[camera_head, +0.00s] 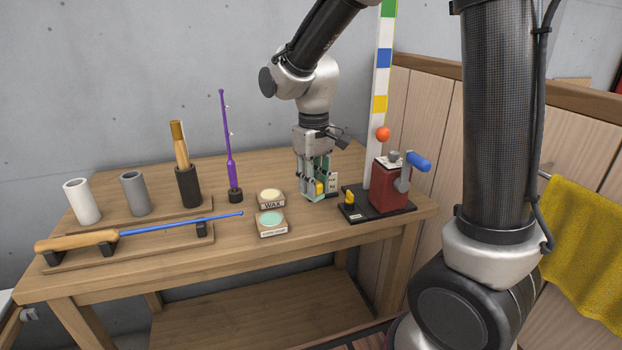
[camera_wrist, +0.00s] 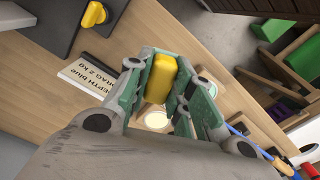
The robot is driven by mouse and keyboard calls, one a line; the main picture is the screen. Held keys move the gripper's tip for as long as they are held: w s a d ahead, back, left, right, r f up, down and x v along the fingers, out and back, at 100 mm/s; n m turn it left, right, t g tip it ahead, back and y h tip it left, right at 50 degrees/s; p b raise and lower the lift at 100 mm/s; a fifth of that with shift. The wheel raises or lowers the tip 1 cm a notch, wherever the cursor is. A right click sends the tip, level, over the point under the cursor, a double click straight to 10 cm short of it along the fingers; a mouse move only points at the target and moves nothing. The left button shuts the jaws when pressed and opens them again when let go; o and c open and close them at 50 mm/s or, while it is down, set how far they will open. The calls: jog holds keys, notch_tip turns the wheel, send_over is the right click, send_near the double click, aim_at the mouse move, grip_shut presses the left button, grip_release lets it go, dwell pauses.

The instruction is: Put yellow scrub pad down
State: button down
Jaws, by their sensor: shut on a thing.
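The yellow scrub pad (camera_wrist: 160,79) is a small rounded block between the two fingers of my gripper (camera_wrist: 161,88) in the wrist view. My gripper is shut on it. In the head view my gripper (camera_head: 317,190) points down, low over the right part of the wooden table (camera_head: 150,268). A small yellow part of the pad (camera_head: 319,187) shows between the fingers there. I cannot tell whether the pad touches the table top.
A red box with a blue-handled crank (camera_head: 388,187) stands on a black base just right of my gripper. A label card (camera_wrist: 88,75) is close by. The wax tin (camera_head: 271,197) and a green-topped tin (camera_head: 271,222) are left. Rods and cups stand further left.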

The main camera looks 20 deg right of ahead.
jog(key=shift+f, duration=2.5)
jog(key=shift+f, duration=0.15)
jog(key=shift+f, duration=0.6)
jog(key=shift+f, duration=0.25)
jog(key=c, duration=1.2)
grip_release()
jog(key=shift+o, duration=0.2)
jog(key=shift+r, duration=0.1)
